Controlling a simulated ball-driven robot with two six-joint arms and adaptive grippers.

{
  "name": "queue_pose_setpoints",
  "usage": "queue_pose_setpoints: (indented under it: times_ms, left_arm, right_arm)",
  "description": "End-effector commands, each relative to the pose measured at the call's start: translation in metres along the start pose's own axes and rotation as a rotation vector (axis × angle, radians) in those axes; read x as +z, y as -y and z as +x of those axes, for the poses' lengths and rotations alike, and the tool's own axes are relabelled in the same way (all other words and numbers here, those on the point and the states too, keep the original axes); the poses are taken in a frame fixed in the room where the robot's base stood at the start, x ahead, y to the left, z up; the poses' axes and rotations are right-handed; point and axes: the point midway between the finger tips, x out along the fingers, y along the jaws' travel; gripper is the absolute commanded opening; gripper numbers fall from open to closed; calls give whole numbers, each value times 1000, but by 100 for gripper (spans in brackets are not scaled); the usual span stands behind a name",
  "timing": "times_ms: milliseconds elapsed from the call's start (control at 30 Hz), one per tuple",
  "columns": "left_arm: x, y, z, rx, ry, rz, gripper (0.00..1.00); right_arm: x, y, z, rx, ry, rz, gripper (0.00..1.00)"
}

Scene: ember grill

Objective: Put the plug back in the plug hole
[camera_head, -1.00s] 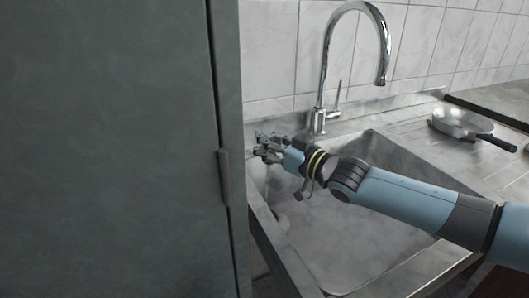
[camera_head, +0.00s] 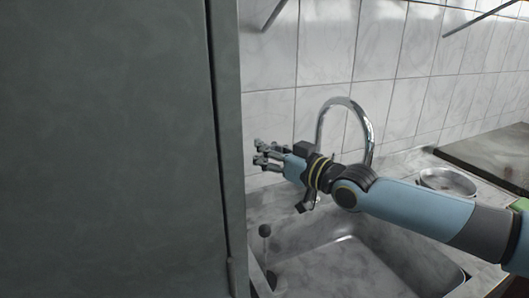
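The steel sink (camera_head: 350,262) lies at lower middle, below my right arm. A small dark round piece (camera_head: 265,231) shows at the sink's left side, with a thin part below it; it may be the plug, but it is too small to be sure. The plug hole cannot be made out. My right gripper (camera_head: 259,153) is above the sink's left rear, beside the cabinet edge. Its fingers are spread, pointing left, and nothing shows between them. It is apart from the dark piece. My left gripper is not in view.
A tall grey cabinet (camera_head: 105,150) fills the left side, close to my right gripper's fingertips. The curved chrome tap (camera_head: 345,103) stands behind my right arm. A pan (camera_head: 447,181) sits on the counter at right. The tiled wall is behind.

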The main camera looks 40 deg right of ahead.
Motion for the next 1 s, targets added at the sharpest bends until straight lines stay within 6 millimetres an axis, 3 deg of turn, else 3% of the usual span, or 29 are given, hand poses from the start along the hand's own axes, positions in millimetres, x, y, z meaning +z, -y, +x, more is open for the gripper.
queue_pose_setpoints:
  times_ms: [33, 100, 333, 900, 1000]
  left_arm:
    - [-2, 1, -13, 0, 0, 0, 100]
    - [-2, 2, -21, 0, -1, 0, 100]
    - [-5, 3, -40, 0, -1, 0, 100]
    - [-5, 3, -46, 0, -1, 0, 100]
    - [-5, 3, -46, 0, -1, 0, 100]
  right_arm:
    - [-14, 0, 0, 0, 0, 1, 0]
    - [-22, 0, 0, 0, 0, 0, 0]
    - [-42, 0, 0, 0, 1, 0, 0]
    - [-48, 0, 0, 0, 1, 1, 0]
    - [-48, 0, 0, 0, 1, 1, 11]
